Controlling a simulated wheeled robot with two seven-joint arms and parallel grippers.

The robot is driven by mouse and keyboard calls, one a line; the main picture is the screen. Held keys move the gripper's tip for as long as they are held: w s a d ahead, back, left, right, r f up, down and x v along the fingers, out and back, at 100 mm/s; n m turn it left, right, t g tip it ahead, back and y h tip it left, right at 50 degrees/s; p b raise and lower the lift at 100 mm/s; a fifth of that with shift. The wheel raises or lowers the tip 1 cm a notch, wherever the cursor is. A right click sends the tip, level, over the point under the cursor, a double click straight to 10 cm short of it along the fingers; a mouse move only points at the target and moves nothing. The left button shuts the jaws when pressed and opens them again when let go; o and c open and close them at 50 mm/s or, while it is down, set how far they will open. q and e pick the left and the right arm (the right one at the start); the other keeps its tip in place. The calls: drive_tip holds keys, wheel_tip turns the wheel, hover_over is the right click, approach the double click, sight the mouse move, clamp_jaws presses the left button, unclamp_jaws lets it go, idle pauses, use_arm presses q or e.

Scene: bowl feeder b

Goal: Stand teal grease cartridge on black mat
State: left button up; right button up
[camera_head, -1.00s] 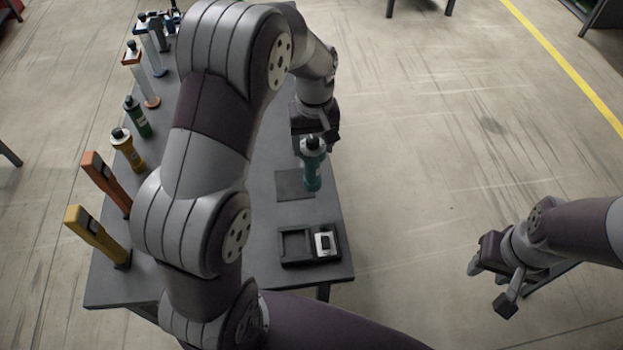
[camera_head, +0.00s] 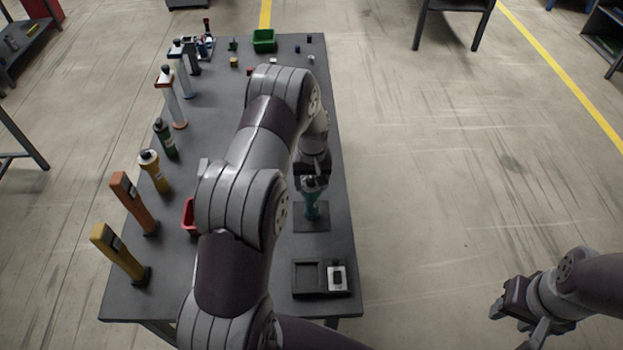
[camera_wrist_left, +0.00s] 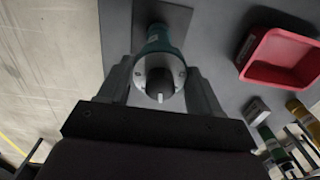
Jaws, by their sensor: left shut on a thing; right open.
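The teal grease cartridge (camera_head: 311,207) has a dark cap and is roughly upright. It also shows end-on in the left wrist view (camera_wrist_left: 157,45). My left gripper (camera_head: 311,184) is shut on its upper part; in the left wrist view the fingers (camera_wrist_left: 159,78) flank its grey collar. The cartridge's lower end appears over the middle of the black mat (camera_head: 312,226), which also shows in the left wrist view (camera_wrist_left: 178,16). I cannot tell whether the base touches the mat. My right gripper (camera_head: 519,323) is open and empty, off the table at the lower right.
A black tray (camera_head: 307,292) with a silver-faced block (camera_head: 337,278) lies in front of the mat. A red bin (camera_wrist_left: 284,52) is left of my left arm. Several tools and cartridges, including a yellow one (camera_head: 153,170), line the table's left edge. A green bin (camera_head: 264,40) stands at the back.

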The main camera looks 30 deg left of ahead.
use_arm(q)
drive_tip(key=shift+s+f, duration=0.1)
drive_tip(key=shift+f, duration=0.05)
drive_tip(key=o, duration=1.6)
wheel_tip(320, 180, up, 12)
drive_tip(key=b, duration=0.3)
drive_tip(key=s+d+m, duration=0.2)
drive_tip(key=s+d, duration=0.2)
drive_tip(key=s, duration=0.2)
drive_tip(key=s+d+r+m+t, duration=0.1)
drive_tip(key=s+d+m, duration=0.1)
drive_tip(key=s+d, duration=0.2)
drive_tip(key=s+d+m, duration=0.2)
drive_tip(key=s+d, duration=0.2)
drive_tip(key=s, duration=0.5)
drive_tip(key=shift+s+r, duration=0.2)
drive_tip(key=shift+s, duration=0.15)
